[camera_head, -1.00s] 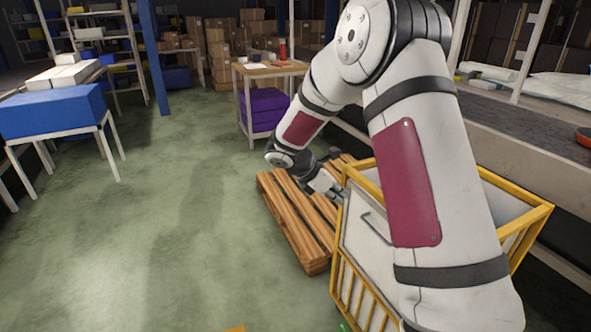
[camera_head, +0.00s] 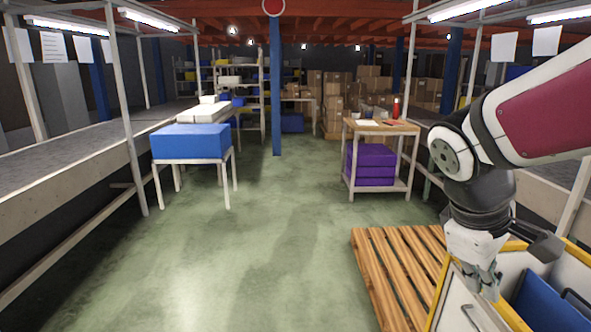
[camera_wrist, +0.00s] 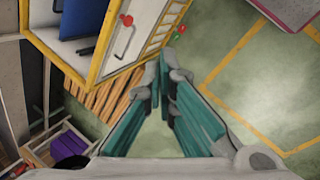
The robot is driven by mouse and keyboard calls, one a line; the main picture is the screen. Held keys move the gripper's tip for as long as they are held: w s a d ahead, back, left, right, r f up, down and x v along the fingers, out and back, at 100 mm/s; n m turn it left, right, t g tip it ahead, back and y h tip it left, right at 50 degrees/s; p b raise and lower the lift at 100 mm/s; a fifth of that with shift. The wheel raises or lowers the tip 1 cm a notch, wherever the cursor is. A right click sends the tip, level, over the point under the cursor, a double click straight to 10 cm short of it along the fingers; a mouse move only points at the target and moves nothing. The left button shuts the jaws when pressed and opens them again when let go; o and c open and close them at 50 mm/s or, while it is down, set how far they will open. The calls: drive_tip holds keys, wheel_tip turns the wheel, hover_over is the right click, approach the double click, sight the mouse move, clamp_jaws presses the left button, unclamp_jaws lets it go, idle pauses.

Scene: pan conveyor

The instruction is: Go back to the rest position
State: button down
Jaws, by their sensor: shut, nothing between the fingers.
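My gripper (camera_head: 482,283) is at the lower right of the head view, pointing down beside the yellow-framed bin. In the wrist view its teal-padded fingers (camera_wrist: 163,70) come together at the tips, with nothing between them. The yellow bin (camera_head: 446,290) has pale side panels and holds a blue object (camera_head: 545,302). In the wrist view the bin (camera_wrist: 137,42) lies beyond the fingers, with the blue object (camera_wrist: 82,18) inside. I cannot tell whether the gripper touches the bin's rim.
A wooden pallet (camera_head: 385,275) lies left of the bin. A small table (camera_head: 380,127) with purple crates (camera_head: 370,165) stands behind it. A blue box (camera_head: 190,141) sits on a stand at left. Conveyors (camera_head: 75,165) run along both sides. The middle floor is clear.

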drive_tip(key=s+a+r+m+t+y+p, duration=0.1)
drive_tip(key=s+a+m+y, duration=0.1)
drive_tip(key=s, duration=0.5)
drive_tip(key=s+a+r+m+t+y+p, duration=0.1)
drive_tip(key=s+a+r+m+y, duration=0.1)
drive_tip(key=s+a+m, duration=0.2)
drive_tip(key=s+a, duration=0.2)
drive_tip(key=shift+s+r+t+y+p, duration=0.3)
drive_tip(key=shift+s+t+p, duration=0.05)
drive_tip(key=shift+t+p, duration=0.05)
